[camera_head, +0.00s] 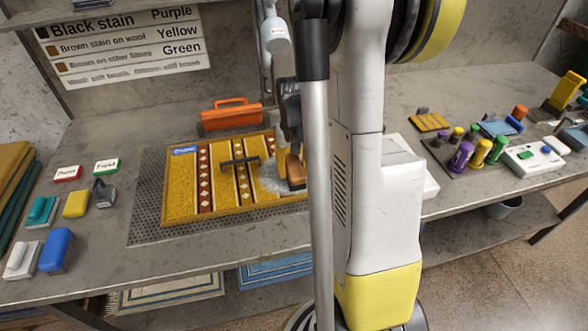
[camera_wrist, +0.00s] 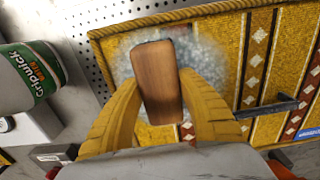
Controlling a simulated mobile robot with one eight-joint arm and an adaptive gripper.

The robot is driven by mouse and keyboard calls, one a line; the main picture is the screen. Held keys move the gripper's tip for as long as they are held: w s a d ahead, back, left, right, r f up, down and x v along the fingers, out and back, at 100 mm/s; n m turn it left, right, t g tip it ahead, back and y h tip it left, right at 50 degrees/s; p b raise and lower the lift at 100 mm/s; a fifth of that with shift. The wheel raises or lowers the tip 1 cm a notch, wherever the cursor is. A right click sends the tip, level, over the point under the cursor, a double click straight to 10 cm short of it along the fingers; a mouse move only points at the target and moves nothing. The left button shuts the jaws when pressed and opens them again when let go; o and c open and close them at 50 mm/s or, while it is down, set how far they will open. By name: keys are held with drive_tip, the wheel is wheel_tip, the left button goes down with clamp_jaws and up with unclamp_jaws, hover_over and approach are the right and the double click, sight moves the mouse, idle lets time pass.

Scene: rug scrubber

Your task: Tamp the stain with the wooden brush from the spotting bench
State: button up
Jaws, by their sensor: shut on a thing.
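My gripper (camera_wrist: 158,82) is shut on the wooden brush (camera_wrist: 161,65), with one yellow finger on each side of it. Only the brush's brown wooden back shows; its bristles are hidden underneath. In the head view the brush (camera_head: 295,170) is over the right part of the yellow patterned rug (camera_head: 180,192). The stain area is covered by a pale grey, foamy-looking patch (camera_wrist: 205,55) around the brush, which also shows in the head view (camera_head: 270,180). I cannot tell whether the brush touches the patch. My arm hides the rug's right end.
A dark-handled bar (camera_head: 240,161) lies on the rug's middle. An orange-handled tool (camera_head: 230,115) stands behind it. A white and green container (camera_wrist: 30,75) is close left in the wrist view. Several coloured bottles (camera_head: 480,153) stand right; blocks and brushes lie left.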

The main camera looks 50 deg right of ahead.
drive_tip(key=shift+r+p, duration=0.3)
drive_tip(key=shift+r, duration=0.25)
drive_tip(key=shift+f+b, duration=0.6)
drive_tip(key=shift+b, duration=0.05)
idle(0.7)
idle(0.4)
drive_tip(key=shift+r, duration=0.2)
drive_tip(key=shift+c, duration=0.5)
drive_tip(key=shift+r+p, duration=2.65)
drive_tip(key=shift+r, duration=0.7)
